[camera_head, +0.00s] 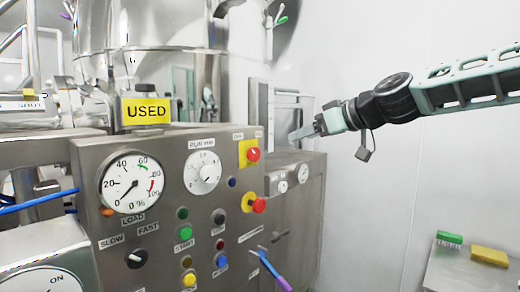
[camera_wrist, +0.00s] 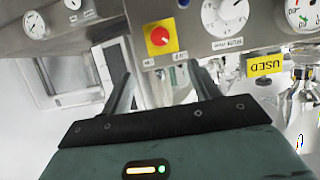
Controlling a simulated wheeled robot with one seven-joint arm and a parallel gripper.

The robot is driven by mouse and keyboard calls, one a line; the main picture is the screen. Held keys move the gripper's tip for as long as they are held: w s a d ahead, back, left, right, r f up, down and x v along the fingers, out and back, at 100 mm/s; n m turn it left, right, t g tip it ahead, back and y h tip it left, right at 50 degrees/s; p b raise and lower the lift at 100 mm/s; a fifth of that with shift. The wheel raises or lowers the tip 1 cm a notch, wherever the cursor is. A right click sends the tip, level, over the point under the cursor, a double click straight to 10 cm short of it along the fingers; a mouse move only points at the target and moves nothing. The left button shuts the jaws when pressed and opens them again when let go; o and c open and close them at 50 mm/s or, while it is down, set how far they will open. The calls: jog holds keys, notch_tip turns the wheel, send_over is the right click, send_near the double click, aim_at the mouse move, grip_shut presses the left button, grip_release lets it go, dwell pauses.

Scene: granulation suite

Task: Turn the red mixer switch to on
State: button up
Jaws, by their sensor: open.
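The red mixer switch (camera_head: 253,154) is a red knob on a yellow plate at the upper right of the steel control panel (camera_head: 140,222). Small labels sit above it. In the wrist view the red knob (camera_wrist: 160,36) shows on its yellow plate at the top, just beyond the fingertips. A pale mark crosses the knob; I cannot tell for sure which setting it points to. My gripper (camera_head: 297,134) is right of the switch, apart from it. In the wrist view my gripper (camera_wrist: 160,72) has its two fingers spread, with nothing between them.
A second red knob (camera_head: 258,205) on yellow sits below the switch. A timer dial (camera_head: 203,173) and load gauge (camera_head: 131,182) are to the left. A steel box with small gauges (camera_head: 304,173) stands behind. A blue-purple handle (camera_head: 272,270) sticks out low. White wall is at right.

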aim_at(256, 154)
jog(key=p+x, duration=0.8)
jog(key=x, duration=0.8)
jog(key=shift+w+a+f, duration=0.15)
jog(key=shift+a, duration=0.05)
jog(key=shift+w+a+f, duration=0.25)
jog(key=shift+a, duration=0.05)
jog(key=c, duration=1)
